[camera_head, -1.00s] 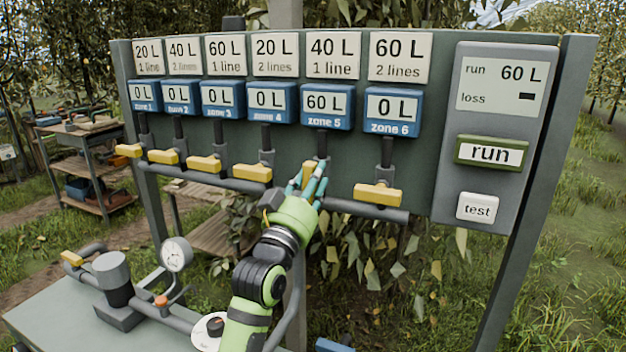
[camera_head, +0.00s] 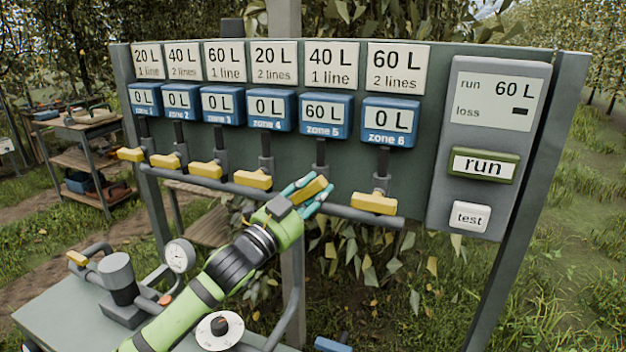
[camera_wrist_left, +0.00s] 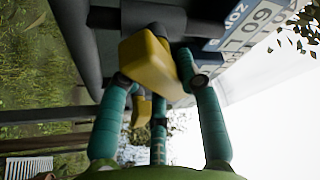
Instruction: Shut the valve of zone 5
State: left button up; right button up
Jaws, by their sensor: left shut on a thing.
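The zone 5 valve has a yellow handle (camera_head: 316,186), below the blue zone 5 display (camera_head: 325,113) that reads 60 L. My left gripper (camera_head: 309,192) has its teal fingers around this handle and is shut on it. The handle is tilted, its right end higher than its left. In the left wrist view the yellow handle (camera_wrist_left: 150,62) sits between the teal fingers (camera_wrist_left: 158,85), and part of its stem is hidden. My right gripper is not in view.
Yellow handles of zone 4 (camera_head: 253,180) and zone 6 (camera_head: 374,203) flank it, lying along the grey pipe. The control panel (camera_head: 535,90) at right shows run 60 L, with run (camera_head: 483,166) and test (camera_head: 471,217) buttons. A gauge (camera_head: 179,256) stands lower left.

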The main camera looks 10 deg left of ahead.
pick_arm(q)
jog(key=m+g+p, duration=0.1)
jog(key=m+p, duration=0.2)
jog(key=m+g+p, duration=0.1)
jog(key=m+p, duration=0.2)
jog(key=p, duration=0.1)
jog(key=shift+a+r+m+g, duration=0.1)
jog(key=shift+m+g, duration=0.3)
jog(key=shift+m+g+p, duration=0.3)
jog(key=shift+m+p, duration=0.4)
jog(key=shift+p, duration=0.5)
jog(key=shift+f+m+p, duration=0.35)
jog(key=shift+m+p, duration=0.05)
jog(key=shift+p, duration=0.05)
jog(key=o, duration=1.2)
jog(key=shift+c, duration=0.2)
jog(key=shift+s+a+f, duration=0.1)
jog(key=shift+s+a, duration=0.15)
jog(key=shift+s, duration=0.05)
jog(key=v, duration=1.1)
